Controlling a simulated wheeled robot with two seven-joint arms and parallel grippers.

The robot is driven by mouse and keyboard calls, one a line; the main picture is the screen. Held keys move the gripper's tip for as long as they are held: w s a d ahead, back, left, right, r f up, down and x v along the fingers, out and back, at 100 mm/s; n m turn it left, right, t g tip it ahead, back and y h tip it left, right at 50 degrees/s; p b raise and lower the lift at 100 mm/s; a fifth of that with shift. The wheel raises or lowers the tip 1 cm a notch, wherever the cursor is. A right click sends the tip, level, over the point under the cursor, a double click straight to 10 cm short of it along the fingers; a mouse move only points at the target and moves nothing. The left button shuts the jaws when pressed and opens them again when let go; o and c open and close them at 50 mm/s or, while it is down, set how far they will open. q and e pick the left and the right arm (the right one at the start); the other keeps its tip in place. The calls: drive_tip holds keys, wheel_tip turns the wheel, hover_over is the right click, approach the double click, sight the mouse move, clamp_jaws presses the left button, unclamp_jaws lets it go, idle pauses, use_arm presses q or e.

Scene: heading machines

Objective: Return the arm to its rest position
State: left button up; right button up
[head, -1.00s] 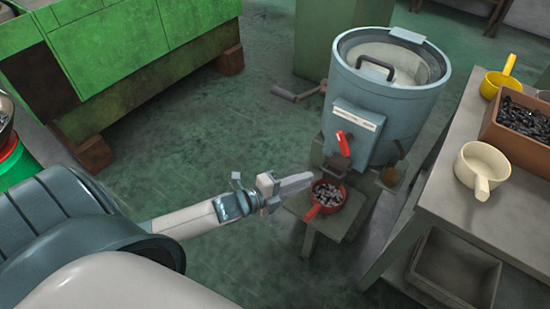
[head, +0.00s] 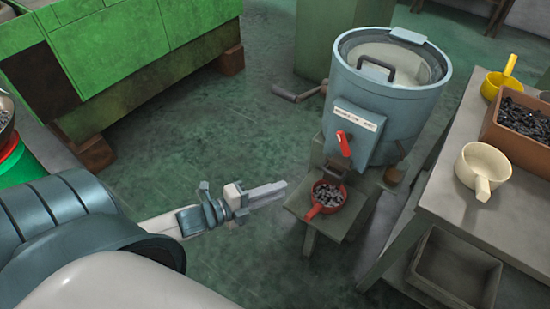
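My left arm comes in from the lower left in the head view. My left gripper (head: 268,194) points right over the open floor. Its fingers look close together and nothing shows between them. Its tips are a little left of the red scoop (head: 317,210), apart from it. The red scoop holds small metal pieces and sits on a low stand under the drum machine (head: 372,110). My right gripper is not in the picture.
A crank handle (head: 297,95) sticks out left of the drum. On the right, a grey table (head: 432,190) carries a cream scoop (head: 483,168), a yellow scoop (head: 499,80) and a brown box (head: 518,143) of dark pieces. A green machine (head: 130,50) stands at upper left. The floor between is clear.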

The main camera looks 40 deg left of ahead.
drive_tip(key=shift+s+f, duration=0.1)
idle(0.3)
